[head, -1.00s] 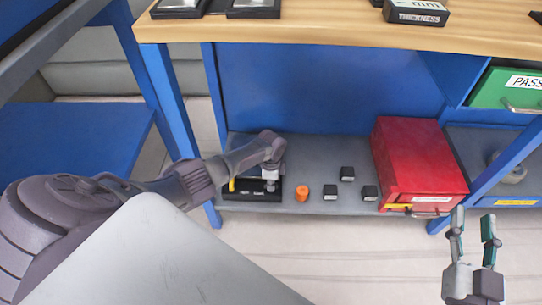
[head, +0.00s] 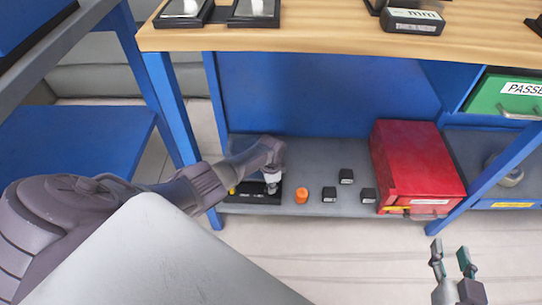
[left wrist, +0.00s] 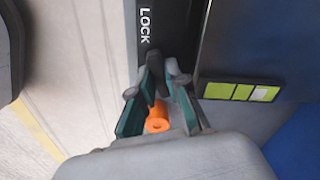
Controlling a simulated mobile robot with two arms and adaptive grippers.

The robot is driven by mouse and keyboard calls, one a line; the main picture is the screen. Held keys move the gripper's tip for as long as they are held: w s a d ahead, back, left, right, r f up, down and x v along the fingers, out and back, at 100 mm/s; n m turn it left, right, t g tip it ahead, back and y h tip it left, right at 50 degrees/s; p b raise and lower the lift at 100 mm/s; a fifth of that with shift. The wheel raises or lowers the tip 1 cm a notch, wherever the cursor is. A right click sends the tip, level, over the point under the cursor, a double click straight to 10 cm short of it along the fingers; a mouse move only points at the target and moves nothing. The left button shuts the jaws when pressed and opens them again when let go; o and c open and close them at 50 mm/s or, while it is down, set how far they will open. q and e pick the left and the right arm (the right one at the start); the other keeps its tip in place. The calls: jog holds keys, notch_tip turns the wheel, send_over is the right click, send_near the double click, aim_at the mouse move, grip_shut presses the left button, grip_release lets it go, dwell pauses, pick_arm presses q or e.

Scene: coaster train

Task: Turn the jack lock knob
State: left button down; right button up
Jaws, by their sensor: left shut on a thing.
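The jack's black base (head: 240,197) sits at the left end of the lower shelf. In the left wrist view this black base (left wrist: 145,25) carries the word LOCK. My left gripper (head: 271,181) reaches down over the base. In the left wrist view my left gripper (left wrist: 158,78) is shut on a small dark piece (left wrist: 157,87), which appears to be the lock knob, largely hidden by the fingers. My right gripper (head: 451,258) is open and empty at the lower right, in front of the shelf.
An orange cylinder (head: 301,195) and small black blocks (head: 346,176) stand right of the base; a red box (head: 415,165) is beyond them. The wooden bench top (head: 300,38) overhangs the shelf. A blue leg (head: 166,100) stands left.

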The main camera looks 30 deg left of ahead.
pick_arm(q)
jog(key=c, duration=1.2)
grip_release()
jog(key=shift+o, duration=0.2)
notch_tip(320, 180, up, 12)
